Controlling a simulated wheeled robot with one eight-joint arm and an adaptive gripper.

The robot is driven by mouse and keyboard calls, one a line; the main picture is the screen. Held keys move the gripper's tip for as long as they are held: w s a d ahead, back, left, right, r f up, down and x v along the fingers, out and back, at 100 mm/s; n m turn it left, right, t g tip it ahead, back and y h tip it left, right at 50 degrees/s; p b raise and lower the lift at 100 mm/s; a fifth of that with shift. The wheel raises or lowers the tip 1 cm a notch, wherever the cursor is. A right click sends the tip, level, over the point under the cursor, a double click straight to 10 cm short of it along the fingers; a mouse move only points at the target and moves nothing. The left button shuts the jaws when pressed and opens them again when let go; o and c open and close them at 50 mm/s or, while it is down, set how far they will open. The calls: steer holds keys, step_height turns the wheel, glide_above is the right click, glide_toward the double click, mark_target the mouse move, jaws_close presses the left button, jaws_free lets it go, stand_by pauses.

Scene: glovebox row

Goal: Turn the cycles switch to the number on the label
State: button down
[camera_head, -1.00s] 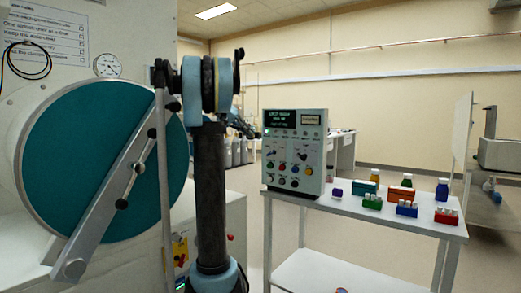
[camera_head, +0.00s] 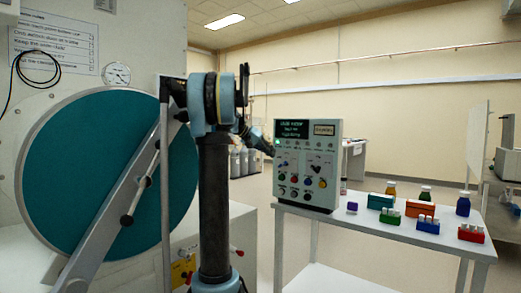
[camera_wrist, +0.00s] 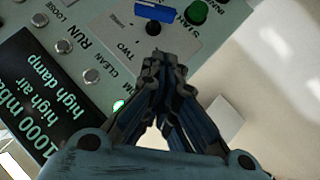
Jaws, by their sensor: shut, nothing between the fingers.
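The control panel (camera_head: 307,165) is a pale upright box on a white table, with a dark screen, small buttons, knobs and a handle. A cream label (camera_head: 324,129) sits at its upper right; its writing is too small to read. My gripper (camera_head: 270,148) is at the panel's left edge. In the wrist view my gripper (camera_wrist: 163,58) is shut and empty, its tips over the panel face. I cannot tell which control is the cycles switch.
The table (camera_head: 400,232) holds coloured racks and bottles right of the panel, including a red rack (camera_head: 471,234) and an orange box (camera_head: 419,209). A large teal round door (camera_head: 75,150) with a diagonal bar stands at left. Open floor lies behind the table.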

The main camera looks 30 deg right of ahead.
mark_target(282, 165)
steer(key=shift+s+d+f, duration=0.25)
steer(key=shift+s+f, duration=0.3)
steer(key=shift+f, duration=0.3)
steer(key=shift+s+d+f, duration=0.25)
steer(key=shift+s+f, duration=0.3)
steer(key=shift+f, duration=0.25)
